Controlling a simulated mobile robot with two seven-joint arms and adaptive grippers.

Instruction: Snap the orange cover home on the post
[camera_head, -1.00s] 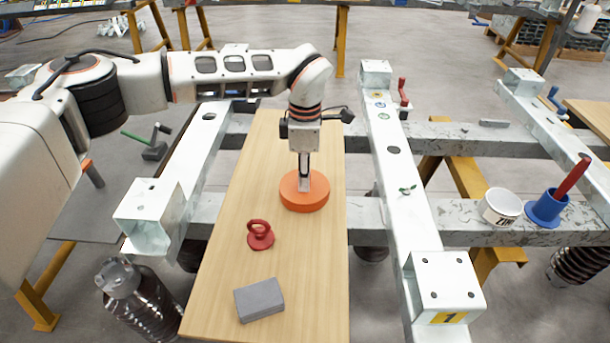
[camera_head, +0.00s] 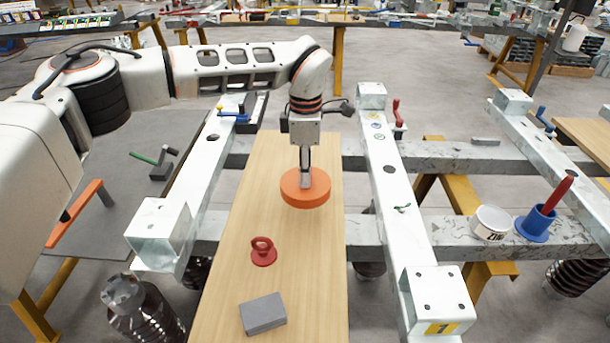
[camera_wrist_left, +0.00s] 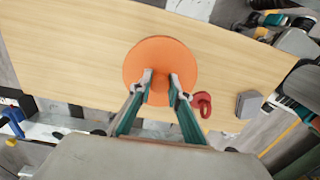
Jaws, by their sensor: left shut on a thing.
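The orange cover (camera_head: 291,194) is a thick round disc over the far half of the wooden board. My left gripper (camera_head: 305,182) points down and is shut on its middle. In the left wrist view the two fingertips (camera_wrist_left: 161,80) press on a small orange knob in the middle of the cover (camera_wrist_left: 160,52). The cover looks level and seems a little above the board, but the gap is hard to judge. I cannot tell which part is the post; a dark ribbed isolator with a metal top (camera_head: 122,291) stands uncovered at the lower left. My right gripper is not in view.
On the wooden board (camera_head: 228,300) lie a red ring-handled piece (camera_head: 263,252) and a grey block (camera_head: 263,314). Steel beams (camera_head: 395,190) flank the board. A white tin (camera_head: 491,223) and a blue holder (camera_head: 535,226) with a red handle stand at right.

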